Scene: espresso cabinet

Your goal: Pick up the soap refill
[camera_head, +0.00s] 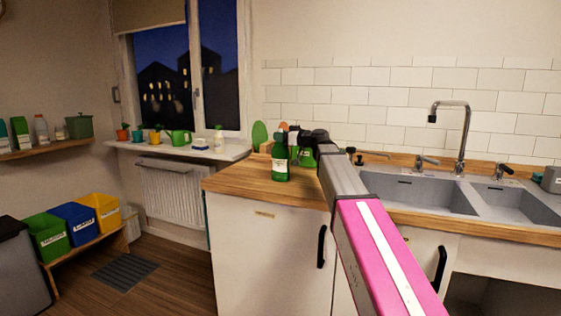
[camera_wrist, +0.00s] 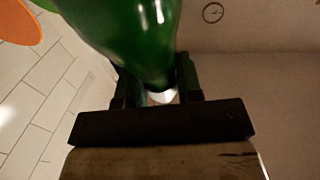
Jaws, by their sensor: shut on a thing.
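A green bottle with a white label, which I take as the soap refill (camera_head: 281,162), is at the left end of the wooden counter in the head view. My gripper (camera_head: 291,134) reaches it from the right and is shut on its narrow upper part. In the wrist view the green bottle (camera_wrist: 125,35) fills the top middle and narrows down between the two dark fingers of my gripper (camera_wrist: 157,88). The bottle looks upright. I cannot tell whether its base touches the counter.
Another green bottle (camera_head: 306,156) stands just behind, partly hidden by my gripper. A green rounded board (camera_head: 259,134) is against the wall. The sink (camera_head: 420,192) and tap (camera_head: 466,135) are to the right. The counter's front left (camera_head: 240,184) is clear.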

